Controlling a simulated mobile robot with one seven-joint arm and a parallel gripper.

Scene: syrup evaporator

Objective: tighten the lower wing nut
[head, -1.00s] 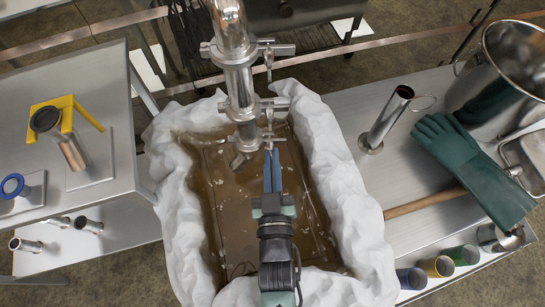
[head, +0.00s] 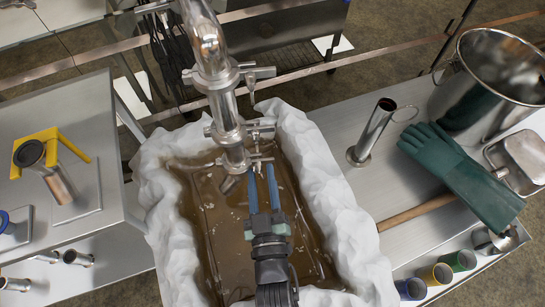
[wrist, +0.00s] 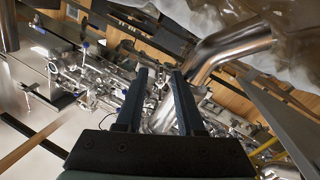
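The steel pipe (head: 222,103) comes down into the pan with clamps along it. The lower clamp (head: 236,160) sits near its bottom end, just above the brown liquid. The wing nut on this clamp is too small to make out clearly. My gripper (head: 262,172) is open, with two blue fingers apart and their tips just in front of the lower clamp's right end. In the wrist view my gripper (wrist: 162,85) also shows apart fingers, with shiny metal parts seen between them. I cannot tell whether either finger touches the clamp.
A pan with a crumpled white rim (head: 335,200) surrounds the liquid under my gripper. At right, a steel bench holds a tube (head: 373,132), a green glove (head: 460,175), a large pot (head: 490,85) and several cups. A left table (head: 100,130) carries a yellow stand (head: 45,150).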

